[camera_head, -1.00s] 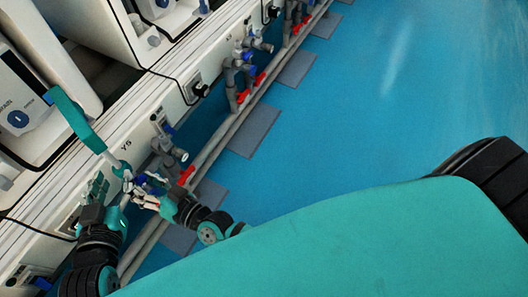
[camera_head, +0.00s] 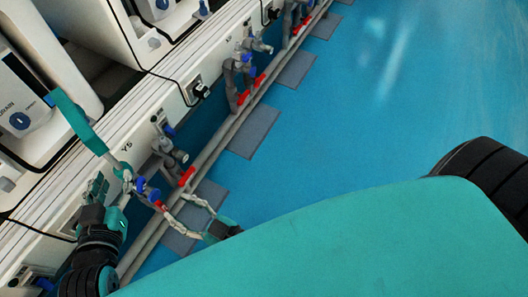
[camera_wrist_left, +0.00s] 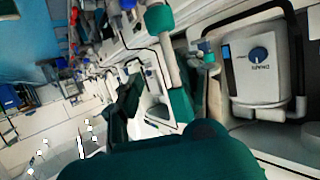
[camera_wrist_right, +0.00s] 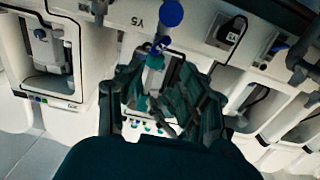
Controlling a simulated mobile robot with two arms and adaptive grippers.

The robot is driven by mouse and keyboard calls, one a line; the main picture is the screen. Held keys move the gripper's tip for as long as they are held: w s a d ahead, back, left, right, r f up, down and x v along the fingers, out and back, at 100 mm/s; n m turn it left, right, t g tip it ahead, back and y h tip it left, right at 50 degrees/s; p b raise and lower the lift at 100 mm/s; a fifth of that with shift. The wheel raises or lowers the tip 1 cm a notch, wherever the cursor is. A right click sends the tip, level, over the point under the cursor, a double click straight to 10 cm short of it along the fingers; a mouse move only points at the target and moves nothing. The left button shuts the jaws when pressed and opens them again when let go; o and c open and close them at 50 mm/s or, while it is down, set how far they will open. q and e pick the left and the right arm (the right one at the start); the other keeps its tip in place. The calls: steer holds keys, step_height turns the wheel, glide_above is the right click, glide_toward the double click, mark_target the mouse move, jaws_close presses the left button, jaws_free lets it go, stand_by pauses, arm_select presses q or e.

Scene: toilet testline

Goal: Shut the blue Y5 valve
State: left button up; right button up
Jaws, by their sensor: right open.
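In the head view, the Y5 label (camera_head: 126,148) is on the white panel. A blue valve handle (camera_head: 168,130) is to its right, and more blue handles (camera_head: 152,194) are below it, above a red handle (camera_head: 160,205). I cannot tell which blue handle belongs to Y5. My right gripper (camera_head: 182,206) is open and empty, just right of the lower handles. In the right wrist view, its spread fingers (camera_wrist_right: 158,98) are below a blue handle (camera_wrist_right: 160,45) and the Y5 label (camera_wrist_right: 138,20). My left gripper (camera_head: 124,184) is against the panel, left of the lower blue handles; its jaws are unclear.
Grey pipes (camera_head: 215,140) with red handles (camera_head: 187,177) run along the panel's foot. White toilet units (camera_head: 38,75) stand behind the panel. Grey floor mats (camera_head: 254,131) lie alongside the pipes. The blue floor (camera_head: 345,130) to the right is open.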

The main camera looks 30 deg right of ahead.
steer(key=v, duration=0.6)
steer(key=s+d+f+g+h+p, duration=0.1)
steer(key=d+f+g+h+p, duration=0.2)
steer(key=d+f+p, duration=0.3)
steer(key=s+d+f+m+g+h+p, duration=0.1)
steer(key=d+f+g+h+p, duration=0.2)
steer(key=d+f+p, duration=0.4)
step_height(320, 180, down, 2)
steer(key=g+p, duration=0.1)
steer(key=p, duration=0.2)
steer(key=shift+s+d+f, duration=0.2)
steer(key=shift+s+f, duration=0.05)
steer(key=shift+s, duration=0.15)
